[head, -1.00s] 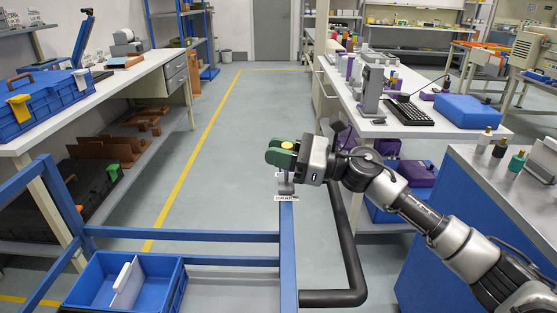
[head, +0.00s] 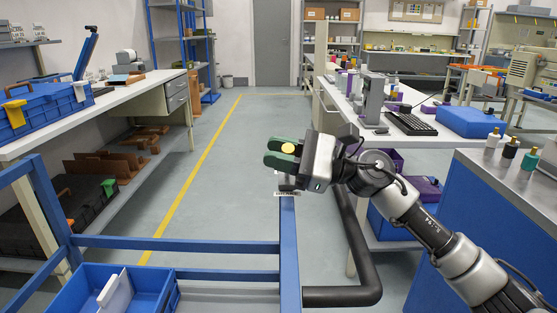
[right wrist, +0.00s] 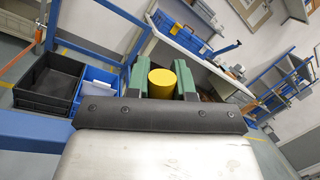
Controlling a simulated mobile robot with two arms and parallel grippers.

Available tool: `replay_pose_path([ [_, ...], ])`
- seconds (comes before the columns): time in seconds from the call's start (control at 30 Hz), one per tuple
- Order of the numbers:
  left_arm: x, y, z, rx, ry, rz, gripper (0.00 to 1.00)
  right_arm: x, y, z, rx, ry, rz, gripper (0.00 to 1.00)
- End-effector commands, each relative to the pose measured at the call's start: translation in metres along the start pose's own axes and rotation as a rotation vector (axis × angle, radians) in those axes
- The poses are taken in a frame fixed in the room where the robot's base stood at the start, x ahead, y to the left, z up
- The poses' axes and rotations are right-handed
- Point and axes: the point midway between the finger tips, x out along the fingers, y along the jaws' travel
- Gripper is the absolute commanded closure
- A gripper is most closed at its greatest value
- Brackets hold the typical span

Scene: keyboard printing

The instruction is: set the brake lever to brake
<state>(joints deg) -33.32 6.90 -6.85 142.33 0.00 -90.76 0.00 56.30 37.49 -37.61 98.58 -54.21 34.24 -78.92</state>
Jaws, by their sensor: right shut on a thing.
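The brake lever's yellow knob (head: 288,148) sits between the green fingers of my right gripper (head: 280,153), which is shut on it. In the right wrist view the yellow knob (right wrist: 162,84) shows between the two green fingers. The lever's shaft is mostly hidden below the gripper. A small grey mount with a white label (head: 286,193) is on the blue rail under the gripper; the label is too small to read for sure. My left gripper is out of view.
A blue frame rail (head: 290,240) runs under the gripper, with a black bent tube (head: 352,240) beside it. A blue bin (head: 155,285) with a white divider is at lower left. Workbenches stand on both sides; the aisle floor (head: 230,160) between them is clear.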

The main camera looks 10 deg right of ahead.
Motion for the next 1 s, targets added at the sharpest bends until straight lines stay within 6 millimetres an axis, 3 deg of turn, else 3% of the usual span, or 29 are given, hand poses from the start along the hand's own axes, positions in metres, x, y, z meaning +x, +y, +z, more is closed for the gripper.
replay_pose_path([
  [0.7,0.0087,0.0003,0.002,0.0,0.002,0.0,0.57,-0.0001,0.0041,-0.0009,-0.033,-0.006,0.008,1.0],
  [0.73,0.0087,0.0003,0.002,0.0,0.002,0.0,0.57,-0.0001,0.0042,-0.0009,-0.034,-0.006,0.008,0.74],
  [0.9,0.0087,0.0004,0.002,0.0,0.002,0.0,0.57,-0.0002,0.0037,-0.0005,-0.033,-0.006,0.007,0.52],
  [1.0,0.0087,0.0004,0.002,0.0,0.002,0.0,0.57,-0.0003,0.0033,-0.0003,-0.032,-0.006,0.006,0.52],
])
